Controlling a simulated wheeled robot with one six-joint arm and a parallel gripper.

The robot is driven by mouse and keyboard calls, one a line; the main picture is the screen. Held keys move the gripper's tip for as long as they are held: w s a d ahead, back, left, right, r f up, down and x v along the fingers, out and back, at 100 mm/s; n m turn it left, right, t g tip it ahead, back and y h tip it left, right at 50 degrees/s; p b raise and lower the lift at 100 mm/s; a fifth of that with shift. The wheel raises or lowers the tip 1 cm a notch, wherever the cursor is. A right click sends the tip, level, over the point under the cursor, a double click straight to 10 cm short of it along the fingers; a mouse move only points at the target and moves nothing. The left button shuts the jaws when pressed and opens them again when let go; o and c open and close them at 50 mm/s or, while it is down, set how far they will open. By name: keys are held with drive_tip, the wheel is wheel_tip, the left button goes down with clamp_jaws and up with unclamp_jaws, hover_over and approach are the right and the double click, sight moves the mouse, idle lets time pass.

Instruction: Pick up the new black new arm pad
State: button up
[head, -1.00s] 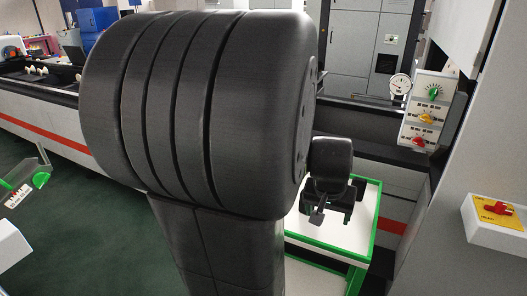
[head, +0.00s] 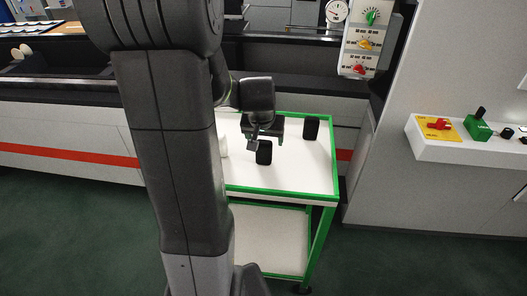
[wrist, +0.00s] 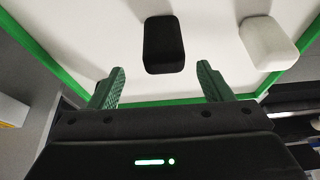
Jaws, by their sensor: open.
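A black pad (head: 264,152) stands on the white top of a green-framed table (head: 305,180), close to my gripper (head: 270,133) in the head view. A second black pad (head: 311,128) stands farther back at the right. A whitish object (head: 223,146) is partly hidden behind my arm at the left. In the wrist view, my gripper (wrist: 161,72) is open and empty, its green fingers spread. A black pad (wrist: 164,44) lies just ahead, roughly centred between the fingers, with a white pad (wrist: 268,43) to its right. I cannot tell which black pad this is.
The table has a lower shelf (head: 270,240). A panel with coloured knobs (head: 366,42) hangs behind it. A white ledge with a red switch (head: 437,127) stands at the right. A long counter with a red stripe (head: 70,152) runs behind. Green floor in front is open.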

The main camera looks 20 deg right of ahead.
sight(263, 144)
drive_tip(key=shift+a+p+x, duration=0.2)
drive_tip(key=shift+x, duration=0.9)
drive_tip(key=shift+a+p+x, duration=0.15)
drive_tip(key=shift+a+x, duration=0.05)
drive_tip(key=shift+x, duration=1.8)
drive_tip(key=c, duration=1.1)
